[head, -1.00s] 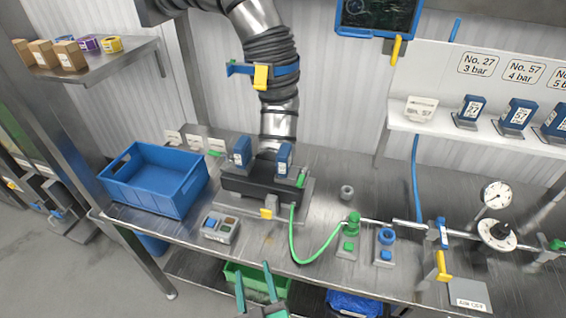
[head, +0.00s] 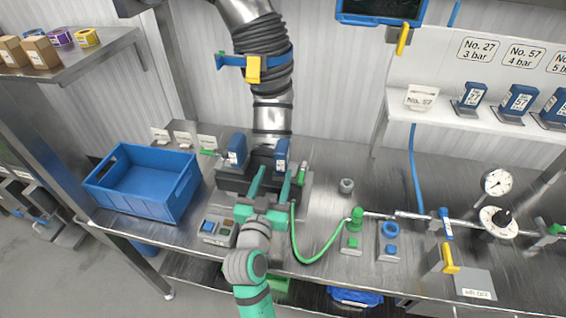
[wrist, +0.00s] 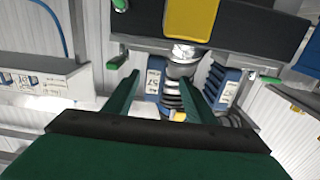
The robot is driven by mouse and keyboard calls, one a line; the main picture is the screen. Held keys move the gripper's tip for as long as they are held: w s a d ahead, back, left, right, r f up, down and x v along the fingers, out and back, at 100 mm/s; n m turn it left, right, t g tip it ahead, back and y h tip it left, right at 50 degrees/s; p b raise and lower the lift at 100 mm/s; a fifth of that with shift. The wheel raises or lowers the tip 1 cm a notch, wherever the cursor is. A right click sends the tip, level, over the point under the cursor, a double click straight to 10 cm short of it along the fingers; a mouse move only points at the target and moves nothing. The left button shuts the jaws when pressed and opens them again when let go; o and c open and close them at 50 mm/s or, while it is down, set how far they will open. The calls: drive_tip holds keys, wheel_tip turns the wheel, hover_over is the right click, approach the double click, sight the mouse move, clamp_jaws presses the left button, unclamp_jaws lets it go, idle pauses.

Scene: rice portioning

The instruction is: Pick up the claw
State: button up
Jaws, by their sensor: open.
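What I take to be the claw is a black body (head: 232,183) with two upright blue fingers (head: 237,150) bearing white labels, on a metal stand on the bench. A green hose (head: 318,257) runs to its right side. My gripper (head: 274,172) is open and empty, reaching over the black body from the front; its arm hides part of the stand. In the wrist view, my gripper's fingers (wrist: 160,75) lie apart below the black body (wrist: 240,25) with its yellow part (wrist: 190,18). A blue finger labelled 57 (wrist: 153,80) shows between them. I cannot tell whether they touch.
A blue crate (head: 142,185) stands left of the claw and a small button box (head: 218,229) in front. To the right are a green fitting (head: 357,218), a blue-ringed block (head: 390,245) and a gauge (head: 497,182). A ribbed duct (head: 265,65) rises behind.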

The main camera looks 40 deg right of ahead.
sight(279, 168)
drive_tip(key=shift+x, duration=1.15)
drive_tip(key=x, duration=0.4)
drive_tip(key=shift+s+d, duration=0.25)
drive_tip(key=shift+s, duration=0.05)
drive_tip(key=shift+w+d, duration=0.35)
drive_tip(key=shift+w, duration=0.05)
drive_tip(key=c, duration=1.2)
drive_tip(key=shift+r, duration=0.1)
clamp_jaws()
drive_tip(key=shift+r, duration=0.1)
